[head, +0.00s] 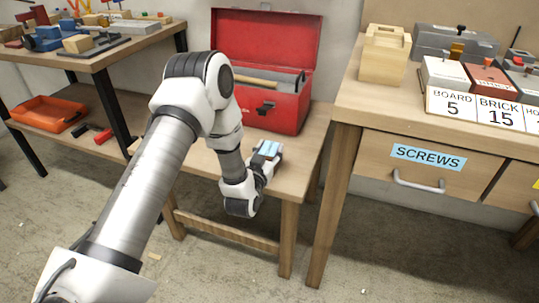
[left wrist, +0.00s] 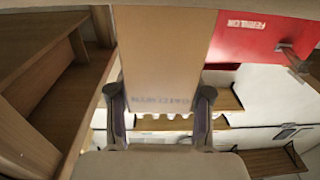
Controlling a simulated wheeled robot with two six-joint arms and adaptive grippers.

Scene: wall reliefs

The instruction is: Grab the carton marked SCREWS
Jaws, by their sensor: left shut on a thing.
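My left gripper (head: 262,168) is low over the front right of the low wooden table, in front of the red toolbox. It is shut on a small carton, whose light blue top (head: 269,148) shows in the head view. The word SCREWS is readable only on the blue label (head: 428,157) of a drawer in the right bench. I cannot tell whether the carton touches the table. My right gripper is out of view.
The open red toolbox (head: 262,70) stands on the low table (head: 312,135) behind the gripper. The right bench (head: 385,100) holds a wooden block, tools and number cards. An orange tray (head: 47,113) lies on the left bench's lower shelf. The floor in front is mostly clear.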

